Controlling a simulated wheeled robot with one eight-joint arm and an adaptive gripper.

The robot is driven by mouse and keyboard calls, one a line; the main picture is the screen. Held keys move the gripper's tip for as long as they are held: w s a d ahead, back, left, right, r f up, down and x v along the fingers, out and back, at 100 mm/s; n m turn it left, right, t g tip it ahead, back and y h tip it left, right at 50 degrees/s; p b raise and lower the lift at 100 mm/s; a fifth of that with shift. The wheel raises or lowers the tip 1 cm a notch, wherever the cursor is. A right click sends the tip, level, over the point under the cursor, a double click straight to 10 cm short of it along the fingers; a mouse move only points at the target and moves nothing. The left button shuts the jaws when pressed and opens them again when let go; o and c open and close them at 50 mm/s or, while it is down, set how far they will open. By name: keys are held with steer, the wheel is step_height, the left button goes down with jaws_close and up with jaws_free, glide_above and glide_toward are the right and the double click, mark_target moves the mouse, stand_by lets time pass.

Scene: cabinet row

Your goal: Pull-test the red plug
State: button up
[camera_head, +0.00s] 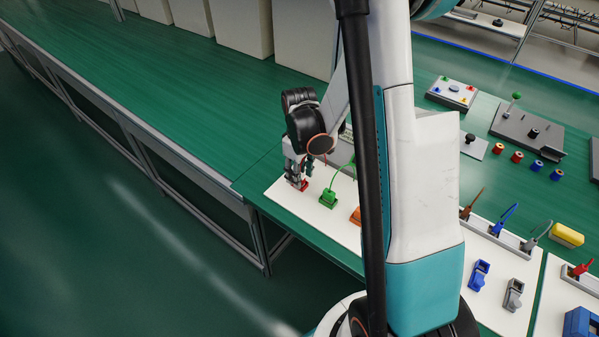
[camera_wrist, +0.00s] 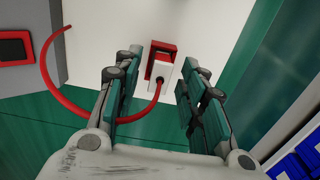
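The red plug (camera_wrist: 160,70) sits in a red socket block (camera_wrist: 162,49) on a white board, with its red cable (camera_wrist: 50,84) looping to the left in the wrist view. My gripper (camera_wrist: 159,75) is open, with one finger on each side of the plug and visible gaps between. In the head view my gripper (camera_head: 297,172) points down at the left end of the white board, and a bit of the red socket or plug (camera_head: 304,185) shows at its tips. The rest is hidden by the fingers there.
A green plug (camera_head: 328,197) with a green cable and an orange one (camera_head: 355,216) stand to the right on the white board (camera_head: 325,215). My arm hides part of the board. A grey panel (camera_wrist: 32,47) is at left in the wrist view. Green bench lies clear at left.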

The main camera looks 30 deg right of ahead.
step_height(320, 180, up, 12)
stand_by(0.8)
